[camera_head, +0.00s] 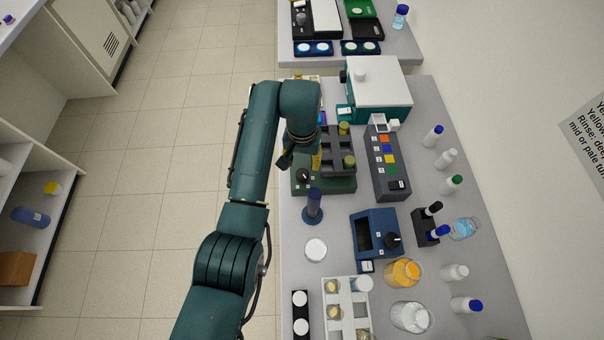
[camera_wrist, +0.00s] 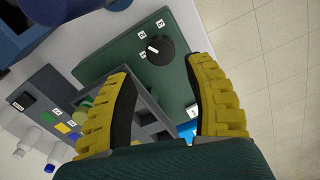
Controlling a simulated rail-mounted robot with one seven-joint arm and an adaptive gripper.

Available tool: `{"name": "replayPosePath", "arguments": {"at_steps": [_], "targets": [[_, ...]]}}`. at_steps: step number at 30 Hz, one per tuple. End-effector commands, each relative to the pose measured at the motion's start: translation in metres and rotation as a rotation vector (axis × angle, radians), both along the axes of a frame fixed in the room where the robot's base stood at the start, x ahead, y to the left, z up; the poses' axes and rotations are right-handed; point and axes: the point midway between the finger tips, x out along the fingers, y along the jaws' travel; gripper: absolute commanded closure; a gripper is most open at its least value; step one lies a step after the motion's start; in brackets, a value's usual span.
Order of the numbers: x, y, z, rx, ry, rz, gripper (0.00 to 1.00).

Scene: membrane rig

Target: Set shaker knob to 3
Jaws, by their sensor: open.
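The shaker is a dark green box with a grey rack on top. Its front shows below my gripper in the head view (camera_head: 325,185) and its green panel fills the middle of the wrist view (camera_wrist: 185,35). Its round black knob (camera_wrist: 160,50) has a white pointer mark directed to the upper left, among small white number labels too small to read surely. The knob also shows in the head view (camera_head: 303,175). My gripper (camera_wrist: 158,70) has yellow ribbed fingers, open and empty; the knob lies ahead of the gap between the fingertips, with no contact visible.
The rack (camera_head: 338,143) holds yellow-capped vials beside my gripper. A grey box with coloured buttons (camera_head: 376,140) stands to the right. A blue cylinder on a round base (camera_head: 313,208) and a blue device with a knob (camera_head: 375,240) stand nearer. The floor at left is clear.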

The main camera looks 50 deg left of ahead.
Motion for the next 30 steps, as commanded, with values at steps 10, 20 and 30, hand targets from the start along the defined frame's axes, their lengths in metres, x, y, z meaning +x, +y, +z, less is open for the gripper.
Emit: {"name": "replayPosePath", "arguments": {"at_steps": [10, 20, 30], "targets": [[0.000, 0.000, -0.070, -0.001, 0.002, -0.001, 0.47], [0.000, 0.000, -0.078, 0.000, 0.000, -0.001, 0.47], [0.000, 0.000, -0.078, 0.000, 0.000, -0.001, 0.97]]}}
